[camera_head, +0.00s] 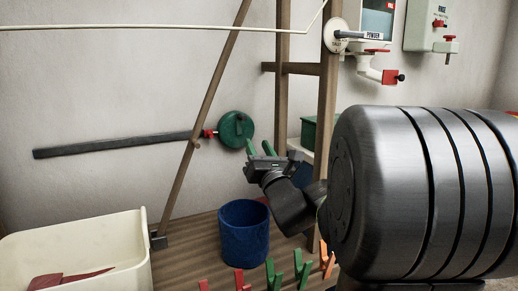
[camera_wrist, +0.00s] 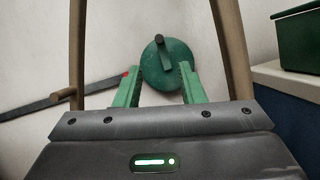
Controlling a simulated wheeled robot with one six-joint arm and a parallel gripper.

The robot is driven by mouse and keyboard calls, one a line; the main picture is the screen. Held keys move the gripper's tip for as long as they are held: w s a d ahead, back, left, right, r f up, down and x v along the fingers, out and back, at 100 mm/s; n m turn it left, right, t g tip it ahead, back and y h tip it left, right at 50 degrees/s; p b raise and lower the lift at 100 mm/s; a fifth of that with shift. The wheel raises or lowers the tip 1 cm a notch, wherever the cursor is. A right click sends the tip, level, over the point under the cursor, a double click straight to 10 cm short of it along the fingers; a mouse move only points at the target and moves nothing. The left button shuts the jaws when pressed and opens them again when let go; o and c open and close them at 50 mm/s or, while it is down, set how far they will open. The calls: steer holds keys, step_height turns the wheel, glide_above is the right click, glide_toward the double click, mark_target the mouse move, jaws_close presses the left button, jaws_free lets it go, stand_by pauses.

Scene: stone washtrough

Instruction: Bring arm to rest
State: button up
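My gripper (camera_head: 258,147) is raised above the wooden surface, near the middle of the head view. In the wrist view its two green fingers (camera_wrist: 160,70) stand well apart with nothing held between them. A round green disc with a dark knob (camera_head: 236,129) is on the wall behind the fingers. It also shows in the wrist view (camera_wrist: 166,64), seen between and beyond the fingertips. I cannot tell the exact gap between the fingers and the disc. My dark arm fills the right of the head view and hides what is behind it.
A blue cup (camera_head: 244,233) stands on the wooden surface (camera_head: 190,250) below my gripper. Several coloured clips (camera_head: 302,268) are at the front edge. A cream basin (camera_head: 75,250) holds a red item. Wooden posts (camera_head: 205,110) and a dark wall bar (camera_head: 110,145) are close by. Dispensers (camera_head: 376,30) hang upper right.

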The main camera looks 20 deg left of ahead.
mark_target(242, 115)
steer(key=b+x, duration=0.2)
steer(key=x, duration=1.1)
steer(key=shift+w+a+r, duration=0.2)
steer(key=shift+w+a, duration=0.05)
steer(key=shift+w, duration=0.05)
steer(key=p+v, duration=0.2)
steer(key=v, duration=1.2)
steer(key=b+x, duration=0.2)
steer(key=x, duration=1.1)
steer(key=shift+w+a+r, duration=0.1)
steer(key=shift+w+a, duration=0.1)
steer(key=shift+a, duration=0.05)
steer(key=shift+w+a+r+n, duration=0.1)
steer(key=shift+a+n, duration=0.1)
steer(key=shift+n, duration=0.1)
steer(key=shift+s+a+n+g+y, duration=0.15)
steer(key=shift+n+g+y, duration=0.1)
steer(key=shift+n, duration=0.3)
steer(key=shift+s+n+g+y, duration=0.15)
steer(key=shift+n+y, duration=0.15)
steer(key=shift+n, duration=0.3)
steer(key=shift+s+a+n+g+y, duration=0.15)
steer(key=shift+n+g+y, duration=0.1)
steer(key=shift+n, duration=0.3)
steer(key=shift+d, duration=0.15)
